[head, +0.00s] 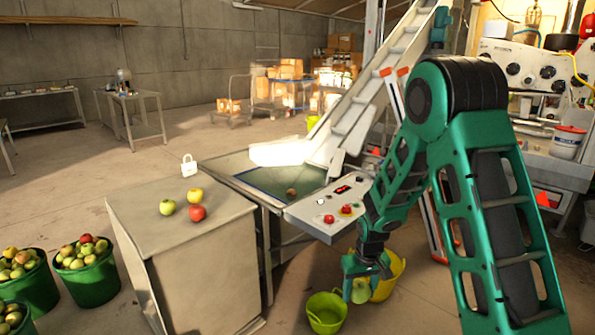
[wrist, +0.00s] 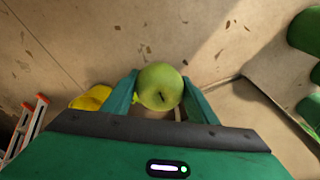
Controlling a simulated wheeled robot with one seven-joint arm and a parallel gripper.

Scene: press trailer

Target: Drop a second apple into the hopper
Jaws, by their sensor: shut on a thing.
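My gripper (head: 361,279) is shut on a green apple (wrist: 160,84), which sits between both fingers in the wrist view. The held apple also shows in the head view (head: 360,292), low beside the buckets. The hopper (head: 235,168) is a grey metal basin at the foot of the sloping conveyor, up and to the left of my gripper. A small brownish-red apple (head: 291,192) lies inside the hopper. A yellow apple (head: 194,194), a yellow-green apple (head: 167,207) and a red apple (head: 198,213) rest on the grey cabinet top (head: 140,205).
A control panel (head: 312,211) with red buttons lies between my gripper and the hopper. A lime bucket (head: 327,314) and a yellow bucket (head: 391,277) stand on the floor by my gripper. Green tubs of apples (head: 88,284) stand at left. The conveyor (head: 365,105) rises behind the hopper.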

